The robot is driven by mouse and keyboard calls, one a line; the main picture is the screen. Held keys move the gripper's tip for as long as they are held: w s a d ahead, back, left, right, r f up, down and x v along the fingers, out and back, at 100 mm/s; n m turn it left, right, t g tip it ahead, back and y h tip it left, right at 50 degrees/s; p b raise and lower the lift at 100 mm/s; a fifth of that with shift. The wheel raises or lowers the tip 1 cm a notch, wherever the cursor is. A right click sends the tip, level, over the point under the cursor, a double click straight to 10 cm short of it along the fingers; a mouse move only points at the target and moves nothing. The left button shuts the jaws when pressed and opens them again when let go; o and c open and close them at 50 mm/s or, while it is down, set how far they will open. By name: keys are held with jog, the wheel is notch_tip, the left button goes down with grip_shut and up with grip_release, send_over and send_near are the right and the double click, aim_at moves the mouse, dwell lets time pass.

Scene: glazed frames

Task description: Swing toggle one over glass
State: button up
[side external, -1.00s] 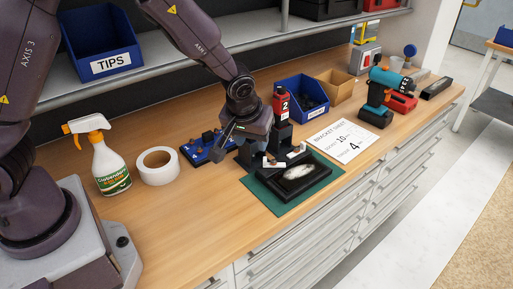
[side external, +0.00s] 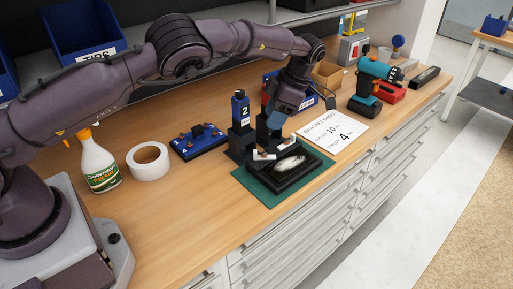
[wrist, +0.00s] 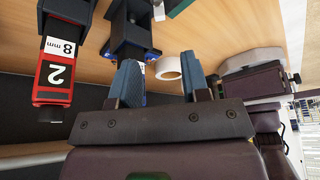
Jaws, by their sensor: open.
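A black frame (side external: 262,180) with a pale smeared patch (side external: 290,162) in its middle lies on a green mat (side external: 255,190) in the side external view. Two small pale pieces that look like toggles, a left one (side external: 259,154) and a right one (side external: 291,141), sit at its far edge. I cannot tell which is toggle one or whether either lies over the glass. My gripper (side external: 275,124) is open, pointing down above the far edge, right of a dark post labelled 2 (side external: 240,108). In the wrist view my gripper (wrist: 164,78) shows two separated fingers with nothing held.
A paper sheet (side external: 333,129) and a teal drill (side external: 370,85) lie right.

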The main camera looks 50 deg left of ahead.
aim_at(255, 150)
jog(key=x, duration=1.1)
jog(key=shift+f, duration=0.1)
jog(key=shift+c, duration=0.4)
grip_shut()
